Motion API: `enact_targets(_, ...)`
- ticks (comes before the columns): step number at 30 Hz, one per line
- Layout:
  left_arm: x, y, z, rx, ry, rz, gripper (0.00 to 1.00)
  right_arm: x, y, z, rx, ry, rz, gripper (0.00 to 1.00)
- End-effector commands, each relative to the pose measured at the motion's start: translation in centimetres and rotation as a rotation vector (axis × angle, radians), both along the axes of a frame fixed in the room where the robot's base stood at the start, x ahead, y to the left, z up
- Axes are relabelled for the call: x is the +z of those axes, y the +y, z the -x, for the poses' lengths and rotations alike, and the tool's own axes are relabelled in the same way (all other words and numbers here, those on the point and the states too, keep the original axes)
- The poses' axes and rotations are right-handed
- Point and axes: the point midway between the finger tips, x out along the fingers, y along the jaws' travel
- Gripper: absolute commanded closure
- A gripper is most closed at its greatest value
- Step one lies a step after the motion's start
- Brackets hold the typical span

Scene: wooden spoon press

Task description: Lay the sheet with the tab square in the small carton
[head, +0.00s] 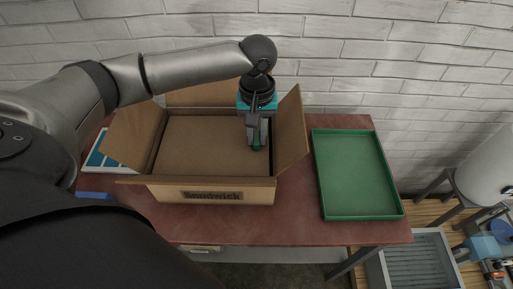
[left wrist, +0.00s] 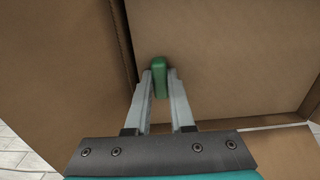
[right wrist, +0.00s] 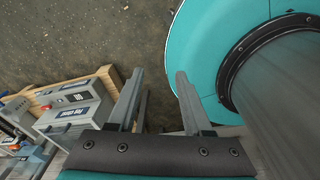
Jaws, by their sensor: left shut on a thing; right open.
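The small carton (head: 216,195) stands open on the red table, its flaps spread outward and a dark word on its front. The brown sheet (head: 195,147) lies inside the carton's walls and looks about level, spanning most of the opening; it also shows in the left wrist view (left wrist: 230,55). A green tab (left wrist: 159,76) sticks up from the sheet near the carton's right side. My left gripper (head: 257,145) is shut on this tab. How deep the sheet sits is hard to tell. My right gripper (right wrist: 157,80) is open and empty, away from the table, over a dark floor.
An empty green tray (head: 357,175) lies on the table (head: 300,225) right of the carton. A blue and white item (head: 100,155) is partly hidden left of the carton. A grey bin (head: 415,262) stands at the lower right. White brick wall is behind.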

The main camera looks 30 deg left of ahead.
Motion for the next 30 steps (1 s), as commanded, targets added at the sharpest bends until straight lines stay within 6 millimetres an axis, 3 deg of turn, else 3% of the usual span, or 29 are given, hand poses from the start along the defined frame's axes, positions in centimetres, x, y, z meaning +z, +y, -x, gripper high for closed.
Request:
enact_targets(3, -2.7, 0.0, 0.1, -0.001, 0.003, -0.002, 1.0, -1.0, 0.1, 0.1, -0.001, 0.001, -0.001, 0.5)
enact_targets(7, -4.3, 0.0, 0.1, 0.0, 0.003, -0.001, 1.0, -1.5, 0.0, -0.2, -0.003, -0.004, -0.001, 0.5)
enact_targets(20, -4.7, 0.0, 0.1, 0.0, 0.002, -0.001, 1.0, -1.2, -1.1, -1.0, -0.002, -0.017, 0.012, 0.5)
enact_targets(21, -4.8, 0.0, 0.0, 0.0, 0.001, -0.001, 0.76, -1.2, -1.1, -0.9, -0.001, -0.016, 0.014, 0.5)
enact_targets(28, -4.8, 0.0, 0.0, 0.0, 0.001, -0.001, 0.51, -1.3, -1.1, -0.9, -0.001, -0.015, 0.014, 0.5)
enact_targets(30, -4.8, 0.0, 0.0, 0.0, 0.001, -0.001, 0.49, -1.3, -1.1, -0.9, -0.001, -0.015, 0.014, 0.5)
